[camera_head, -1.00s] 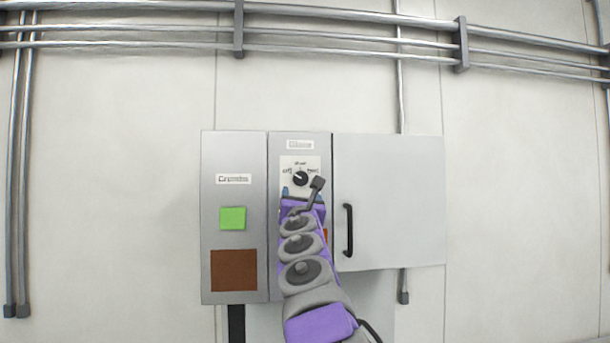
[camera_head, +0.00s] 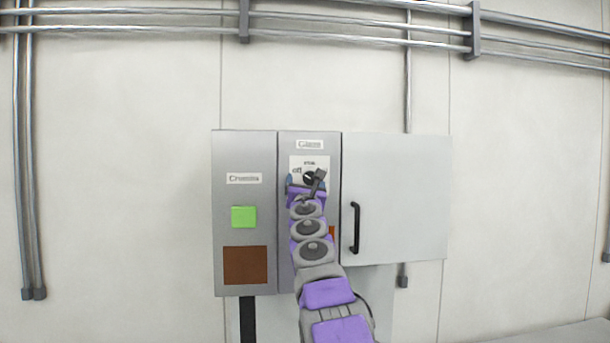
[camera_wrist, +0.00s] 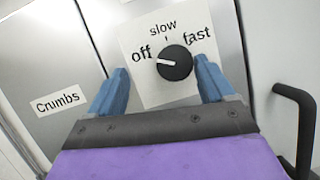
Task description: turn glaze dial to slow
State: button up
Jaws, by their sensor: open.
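The glaze dial is a round black knob (camera_wrist: 175,63) with a white mark, on a white plate (camera_wrist: 150,86) printed off, slow and fast. In the wrist view the mark points left, towards off; slow is above the knob. My gripper (camera_wrist: 160,72) is open, its two blue fingers on either side of the knob, with visible gaps and no clear contact. In the head view the knob (camera_head: 309,177) is partly covered by my gripper (camera_head: 306,186), and the fast label is hidden.
Left of the dial is a panel labelled Crumbs (camera_head: 244,178), with a green square (camera_head: 243,217) and a brown square (camera_head: 245,265). Right is a grey door (camera_head: 400,200) with a protruding black handle (camera_head: 355,228). Pipes (camera_head: 350,25) run along the wall above.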

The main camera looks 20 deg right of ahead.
jog(key=shift+w+d, duration=0.25)
jog(key=shift+d, duration=0.4)
jog(key=shift+w+d, duration=0.2)
jog(key=shift+d, duration=0.4)
jog(key=shift+s+d, duration=0.15)
jog(key=shift+d, duration=0.4)
jog(key=shift+a+r, duration=0.1)
jog(key=shift+a, duration=0.9)
jog(key=c, duration=0.4)
jog(key=shift+c, duration=0.8)
jog(key=shift+d, duration=0.35)
jog(key=c, duration=0.5)
jog(key=shift+a+r, duration=0.1)
jog(key=shift+a, duration=0.05)
